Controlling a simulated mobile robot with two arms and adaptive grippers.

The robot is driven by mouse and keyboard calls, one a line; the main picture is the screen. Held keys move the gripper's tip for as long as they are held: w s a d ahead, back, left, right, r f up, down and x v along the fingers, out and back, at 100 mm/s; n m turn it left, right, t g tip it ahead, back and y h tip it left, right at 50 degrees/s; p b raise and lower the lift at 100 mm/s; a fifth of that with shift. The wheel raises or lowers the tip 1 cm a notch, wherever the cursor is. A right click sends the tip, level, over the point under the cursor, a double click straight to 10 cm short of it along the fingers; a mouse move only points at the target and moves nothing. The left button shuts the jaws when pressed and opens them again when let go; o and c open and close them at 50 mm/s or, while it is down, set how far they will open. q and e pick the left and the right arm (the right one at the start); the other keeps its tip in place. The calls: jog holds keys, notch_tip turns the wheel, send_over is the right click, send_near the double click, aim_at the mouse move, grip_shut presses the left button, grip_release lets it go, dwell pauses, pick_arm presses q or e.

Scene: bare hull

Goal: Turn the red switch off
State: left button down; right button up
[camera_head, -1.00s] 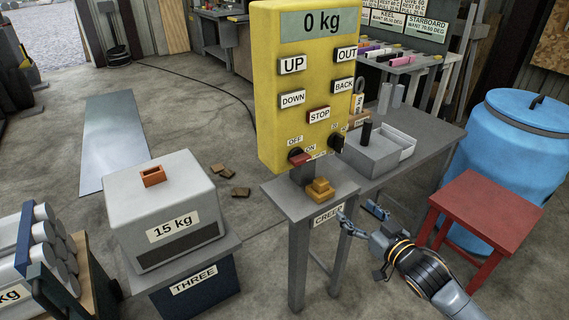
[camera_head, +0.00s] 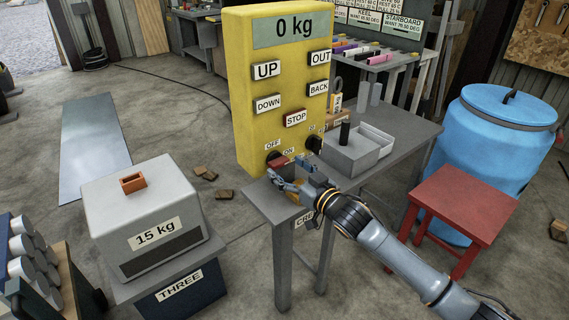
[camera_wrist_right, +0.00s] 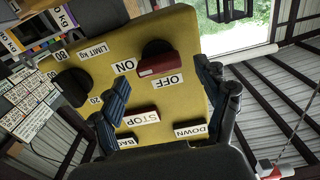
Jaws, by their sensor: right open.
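The red switch (camera_head: 279,162) is low on the yellow control panel (camera_head: 245,110), with OFF and ON labels beside it. In the right wrist view the red switch (camera_wrist_right: 156,65) sits on a dark round base, ahead of and between my fingers. My right gripper (camera_head: 290,174) is open and empty, just in front of the switch; I cannot see any contact. Its two spread fingers also frame the lower panel in the wrist view (camera_wrist_right: 163,78). I cannot tell clearly which label the switch points to. My left gripper is out of view.
A second dark knob (camera_head: 314,144) is to the right of the switch. A grey box (camera_head: 350,155) stands on the grey table (camera_head: 415,135). A red stool (camera_head: 465,205) and blue barrel (camera_head: 500,140) are at the right. A 15 kg box (camera_head: 145,205) is at the left.

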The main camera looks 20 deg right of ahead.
jog(key=shift+w+a, duration=0.2)
jog(key=shift+w, duration=0.5)
jog(key=c, duration=1.2)
jog(key=shift+o, duration=0.2)
